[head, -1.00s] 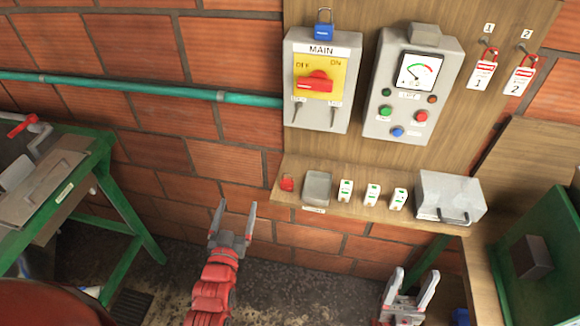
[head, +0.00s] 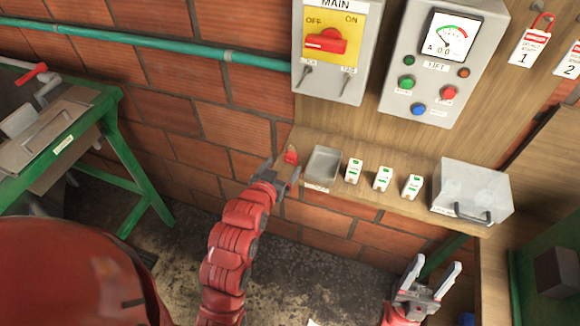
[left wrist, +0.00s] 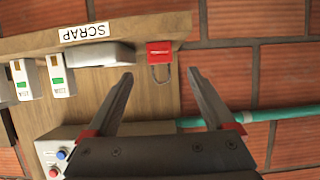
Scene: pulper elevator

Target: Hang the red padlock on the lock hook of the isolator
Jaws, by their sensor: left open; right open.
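The red padlock (head: 291,156) lies at the left end of the wooden shelf. In the left wrist view the red padlock (left wrist: 160,48) shows its red body and grey shackle. My left gripper (head: 278,176) is open just in front of it. In the left wrist view the padlock lies ahead of the gap between the fingertips (left wrist: 160,76), not gripped. The isolator (head: 297,72), a grey MAIN box with a red handle on yellow, has two small hooks below its plate, both bare; their labels are hard to read. My right gripper (head: 437,268) is open and empty, low at right.
The LIFT panel (head: 440,70) is right of the isolator. A teal pipe (head: 150,44) crosses the brick wall.

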